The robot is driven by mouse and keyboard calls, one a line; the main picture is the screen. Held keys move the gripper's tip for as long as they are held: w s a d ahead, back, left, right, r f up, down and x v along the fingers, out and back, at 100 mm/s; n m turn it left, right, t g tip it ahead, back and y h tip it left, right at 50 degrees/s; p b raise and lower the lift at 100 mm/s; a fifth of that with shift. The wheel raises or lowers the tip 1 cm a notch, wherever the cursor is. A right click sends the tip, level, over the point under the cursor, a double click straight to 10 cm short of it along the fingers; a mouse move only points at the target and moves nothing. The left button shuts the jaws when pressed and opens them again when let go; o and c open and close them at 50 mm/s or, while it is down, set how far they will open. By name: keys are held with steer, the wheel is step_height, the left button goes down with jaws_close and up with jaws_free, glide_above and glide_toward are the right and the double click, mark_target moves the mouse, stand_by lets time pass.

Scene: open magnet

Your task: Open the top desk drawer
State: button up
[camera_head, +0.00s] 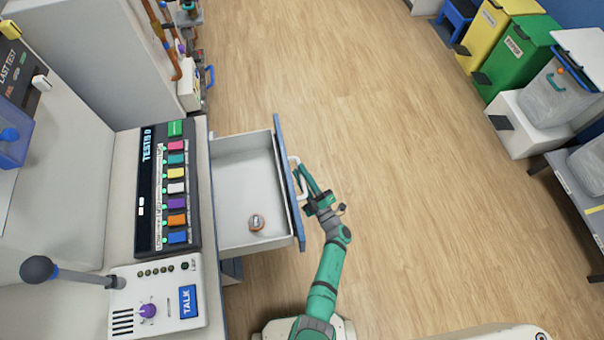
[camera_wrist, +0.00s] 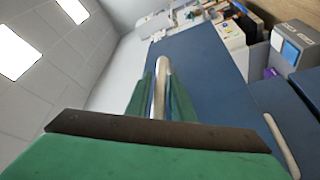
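The top desk drawer (camera_head: 240,165) is pulled well out to the right of the desk in the head view. The drawer has a blue front (camera_head: 288,180) with a pale bar handle (camera_head: 294,170). My green gripper (camera_head: 303,172) is at this handle, on the outer side of the front. In the wrist view, the handle (camera_wrist: 160,88) runs between my gripper's two fingers (camera_wrist: 161,95), which look closed on it. The exact contact is hard to see.
The desk (camera_head: 120,215) carries a panel of coloured buttons (camera_head: 176,190) and a box with a lever (camera_head: 70,274). Yellow (camera_head: 492,30) and green (camera_head: 512,60) bins stand at the upper right. The wooden floor right of the drawer is clear.

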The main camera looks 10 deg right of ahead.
steer(key=v, duration=1)
steer(key=shift+s, duration=0.2)
steer(key=shift+d+f, duration=0.1)
steer(key=shift+f, duration=0.05)
steer(key=s+r+m+h, duration=0.5)
steer(key=s+r, duration=0.3)
steer(key=s, duration=0.5)
steer(key=s+a+r+m+g+h, duration=0.1)
steer(key=s+a+r+m, duration=0.4)
steer(key=s+r, duration=0.2)
steer(key=s+a+r+m+g+h, duration=0.2)
steer(key=s+a+r+m, duration=0.3)
steer(key=r, duration=0.5)
steer(key=shift+s+a+m, duration=0.2)
steer(key=shift+s+m, duration=0.5)
steer(key=shift+s, duration=0.25)
steer(key=shift+r, duration=0.1)
